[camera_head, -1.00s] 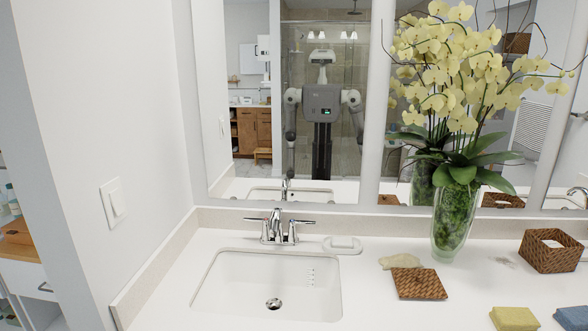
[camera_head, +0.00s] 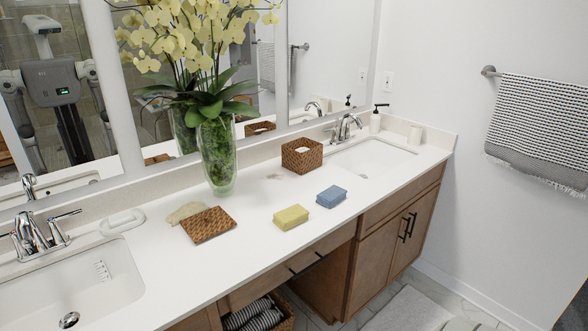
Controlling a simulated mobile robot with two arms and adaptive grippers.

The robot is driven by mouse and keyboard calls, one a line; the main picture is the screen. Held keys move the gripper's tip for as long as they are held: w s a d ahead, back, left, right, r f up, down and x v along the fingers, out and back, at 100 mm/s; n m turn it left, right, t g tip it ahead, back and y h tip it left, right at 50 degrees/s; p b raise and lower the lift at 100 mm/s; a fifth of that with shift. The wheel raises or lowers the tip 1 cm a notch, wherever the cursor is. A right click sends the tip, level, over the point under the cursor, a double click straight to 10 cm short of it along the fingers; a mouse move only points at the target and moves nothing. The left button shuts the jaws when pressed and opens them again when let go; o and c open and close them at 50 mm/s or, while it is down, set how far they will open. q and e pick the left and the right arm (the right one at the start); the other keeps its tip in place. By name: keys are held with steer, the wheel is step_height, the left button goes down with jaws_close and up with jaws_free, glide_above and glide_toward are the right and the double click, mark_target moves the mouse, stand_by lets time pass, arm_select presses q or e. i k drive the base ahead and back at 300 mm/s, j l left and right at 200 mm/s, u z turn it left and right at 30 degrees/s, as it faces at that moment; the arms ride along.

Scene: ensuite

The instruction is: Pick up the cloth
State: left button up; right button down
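A folded yellow cloth-like block (camera_head: 291,217) lies on the white counter, near its front edge. A similar folded blue one (camera_head: 331,196) lies just to its right, a little apart. I cannot tell which of these is the cloth, or whether they are sponges. A striped, fringed towel (camera_head: 540,130) hangs on the right wall. Neither of my grippers shows directly in the head view. The mirror shows my body and arms at the left, but no clear view of the fingers.
A glass vase with yellow orchids (camera_head: 217,155) stands by the mirror. A woven tray (camera_head: 208,224), a beige sponge-like piece (camera_head: 186,212), a soap dish (camera_head: 122,222) and a woven box (camera_head: 302,155) are on the counter (camera_head: 250,260). Sinks lie left and right.

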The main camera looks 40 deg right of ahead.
mark_target(329, 197)
steer(key=z, duration=0.4)
steer(key=l+z, duration=0.1)
steer(key=z, duration=0.35)
steer(key=i+z, duration=0.1)
steer(key=z, duration=0.7)
